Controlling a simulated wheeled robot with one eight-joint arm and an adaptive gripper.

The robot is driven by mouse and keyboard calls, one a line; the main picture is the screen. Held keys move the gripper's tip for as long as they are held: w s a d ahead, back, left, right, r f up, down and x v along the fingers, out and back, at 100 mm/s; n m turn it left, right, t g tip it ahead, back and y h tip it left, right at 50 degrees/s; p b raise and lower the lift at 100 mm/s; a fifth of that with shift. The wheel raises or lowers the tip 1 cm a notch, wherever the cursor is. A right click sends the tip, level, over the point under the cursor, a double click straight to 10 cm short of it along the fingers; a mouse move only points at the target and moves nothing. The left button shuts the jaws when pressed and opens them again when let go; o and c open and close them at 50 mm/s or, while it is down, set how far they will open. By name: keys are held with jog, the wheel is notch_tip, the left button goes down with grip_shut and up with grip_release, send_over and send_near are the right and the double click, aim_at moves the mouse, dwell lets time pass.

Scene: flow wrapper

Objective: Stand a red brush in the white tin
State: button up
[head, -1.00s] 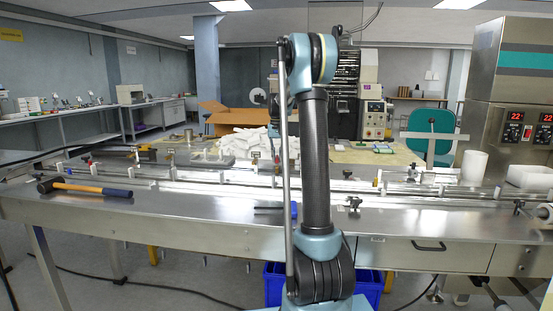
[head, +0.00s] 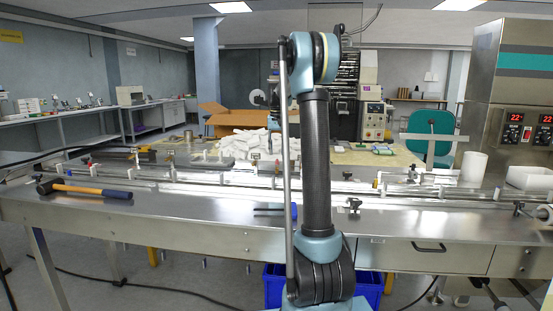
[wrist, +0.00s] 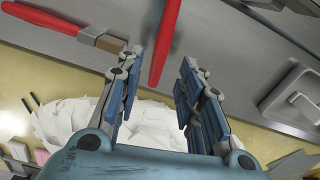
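A red brush handle (wrist: 162,42) shows in the wrist view, its lower end in the gap between the fingers of my gripper (wrist: 162,62). The fingers are spread apart, and I see no contact with the handle. A second red brush (wrist: 50,18) lies to the left, with a brownish-grey head (wrist: 100,38) near the left fingertip. A white cylinder (head: 473,167), which looks like the white tin, stands upright at the right of the bench in the head view. My arm hides the gripper in the head view, and I cannot make out the brushes there.
A hammer (head: 88,190) lies on the steel bench (head: 180,212) at left. A white pile (head: 245,143) lies behind the rails, near an open cardboard box (head: 222,112). The bench front has free room.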

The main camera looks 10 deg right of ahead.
notch_tip(320, 180, up, 8)
jog(key=shift+f, duration=0.2)
jog(key=shift+s, duration=0.1)
